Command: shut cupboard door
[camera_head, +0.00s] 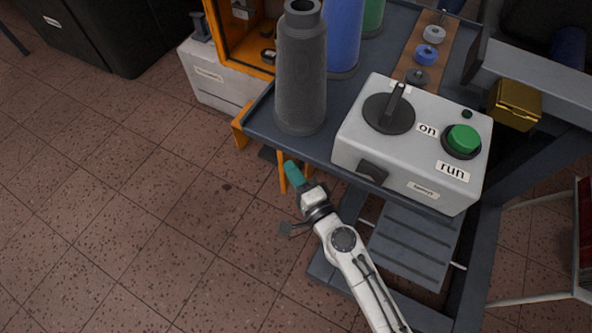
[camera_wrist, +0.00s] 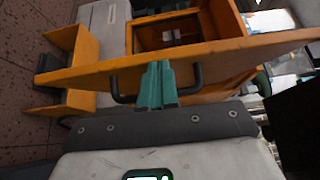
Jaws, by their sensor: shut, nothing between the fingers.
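In the wrist view an orange door panel (camera_wrist: 230,50) runs across the picture, seen almost edge-on, with a dark bar handle (camera_wrist: 197,77). Behind it is an orange cupboard body (camera_wrist: 145,38) with an open compartment, so the door looks to stand open. My gripper (camera_wrist: 157,80) is shut and empty, its teal fingers in front of the door between the two ends of the handle. I cannot tell whether they touch it. In the head view my gripper (camera_head: 292,172) is low beside the table's front left corner, near thin orange parts (camera_head: 282,172); the table hides most of the cupboard there.
A dark blue table (camera_head: 262,118) carries a tall grey spool (camera_head: 302,80) and a grey control box (camera_head: 410,150) with a green button and black knob. An orange frame (camera_head: 216,30) stands behind on a light base. The tiled floor at left is clear.

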